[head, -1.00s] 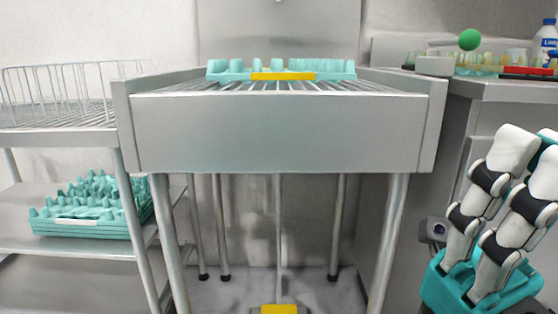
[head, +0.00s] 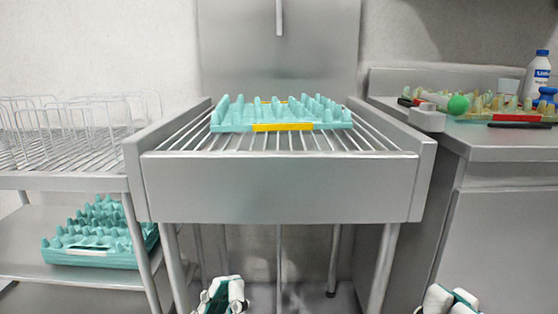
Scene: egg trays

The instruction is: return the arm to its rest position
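A teal egg tray (head: 230,124) with yellow handles (head: 283,127) lies on the slatted rack (head: 190,140) of the metal stand in the middle. My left gripper (head: 222,294) shows as white, black and teal parts at the bottom edge, below the stand's front panel. My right gripper (head: 450,299) shows only in part at the bottom edge, to the right of the stand's legs. Both are well apart from the tray. I cannot see the fingertips clearly enough to tell whether they are open or shut.
Another teal tray (head: 95,257) lies on the lower shelf of the left cart (head: 60,180). The metal counter (head: 500,140) at right bears a bottle (head: 537,75), a green ball (head: 458,104), a red item (head: 515,118) and small pale pieces. The stand's front panel (head: 280,190) is clear.

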